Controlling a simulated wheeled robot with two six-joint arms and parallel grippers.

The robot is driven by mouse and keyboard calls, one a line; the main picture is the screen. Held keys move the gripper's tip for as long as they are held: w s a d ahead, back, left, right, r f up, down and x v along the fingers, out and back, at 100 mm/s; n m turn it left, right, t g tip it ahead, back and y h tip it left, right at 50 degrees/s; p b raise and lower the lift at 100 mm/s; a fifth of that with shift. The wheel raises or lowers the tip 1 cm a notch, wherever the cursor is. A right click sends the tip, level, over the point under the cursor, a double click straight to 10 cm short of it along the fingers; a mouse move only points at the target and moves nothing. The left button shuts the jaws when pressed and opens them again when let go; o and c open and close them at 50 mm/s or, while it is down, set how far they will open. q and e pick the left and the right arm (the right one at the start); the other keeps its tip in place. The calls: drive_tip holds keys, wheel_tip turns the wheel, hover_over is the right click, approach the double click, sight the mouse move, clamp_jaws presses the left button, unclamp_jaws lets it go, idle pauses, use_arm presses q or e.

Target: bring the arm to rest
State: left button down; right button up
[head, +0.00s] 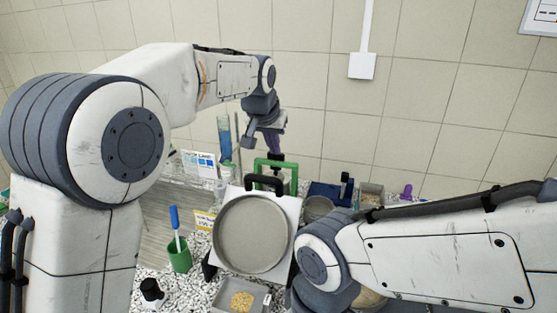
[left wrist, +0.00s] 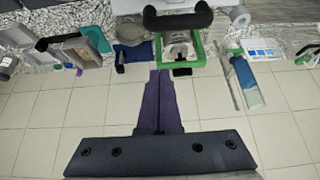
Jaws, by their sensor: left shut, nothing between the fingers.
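My left gripper (head: 272,148) hangs in front of the tiled wall, above and behind the sieve shaker. In the left wrist view its purple fingers (left wrist: 160,78) are together with nothing between them. They point toward the shaker's green frame (left wrist: 182,68), apart from it as far as I can tell. In the head view a round grey sieve pan (head: 250,234) lies on the shaker's white plate (head: 293,205), with a black handle (head: 264,180) behind it. My right arm comes in from the right; its gripper is not visible.
A green cup (head: 179,258) with a blue-capped marker stands left of the pan. A tray of yellow grains (head: 242,301) lies in front. A blue cylinder (head: 224,134) stands near the left gripper. A dark blue device (head: 328,193) is at right.

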use_arm(q)
drive_tip(key=shift+s+r, duration=0.15)
drive_tip(key=shift+r, duration=0.2)
